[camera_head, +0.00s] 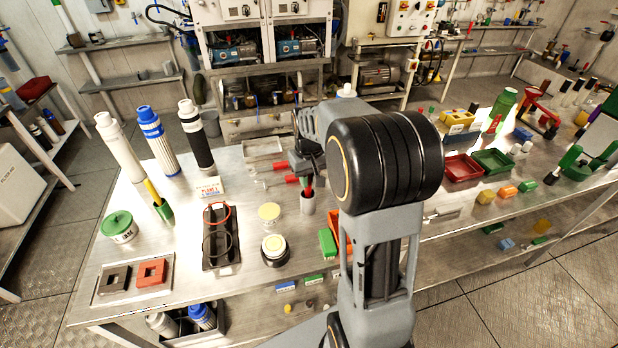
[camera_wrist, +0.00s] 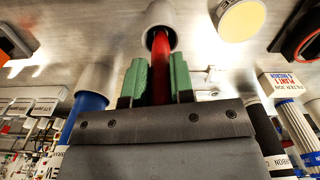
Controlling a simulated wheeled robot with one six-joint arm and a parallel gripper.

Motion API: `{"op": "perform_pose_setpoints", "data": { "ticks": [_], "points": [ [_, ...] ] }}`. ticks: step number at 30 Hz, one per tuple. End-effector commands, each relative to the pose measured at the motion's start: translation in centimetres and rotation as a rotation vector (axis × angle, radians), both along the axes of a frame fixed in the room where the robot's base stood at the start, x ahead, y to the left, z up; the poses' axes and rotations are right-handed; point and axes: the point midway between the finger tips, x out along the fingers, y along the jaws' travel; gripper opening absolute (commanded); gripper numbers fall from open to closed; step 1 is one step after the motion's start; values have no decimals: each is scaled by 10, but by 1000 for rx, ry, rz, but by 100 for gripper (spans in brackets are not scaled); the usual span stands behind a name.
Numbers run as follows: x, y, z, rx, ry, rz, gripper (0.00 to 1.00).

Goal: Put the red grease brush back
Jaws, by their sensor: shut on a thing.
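The red grease brush (camera_wrist: 161,62) is between the green finger pads of my gripper (camera_wrist: 160,82) in the wrist view. My gripper is shut on it. The brush's far end points into the mouth of a grey cup (camera_wrist: 160,18), and part of it is hidden inside or behind the rim. In the head view my gripper (camera_head: 306,178) is just above the grey cup (camera_head: 307,204), which stands upright on the steel bench. How deep the brush sits in the cup cannot be told.
Clear items with red ends (camera_head: 266,183) lie close behind. A green block (camera_head: 327,243) is close in front. Tall filters (camera_head: 158,140) stand at the back left.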

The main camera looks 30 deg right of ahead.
Motion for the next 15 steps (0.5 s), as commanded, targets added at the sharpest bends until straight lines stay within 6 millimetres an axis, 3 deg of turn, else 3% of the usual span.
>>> {"op": "perform_pose_setpoints", "data": {
  "ticks": [13,14,15],
  "points": [
    [0,1,-6,0,0,1,0],
    [0,0,-6,0,0,1,24],
    [0,0,-5,0,0,1,28]
  ]
}}
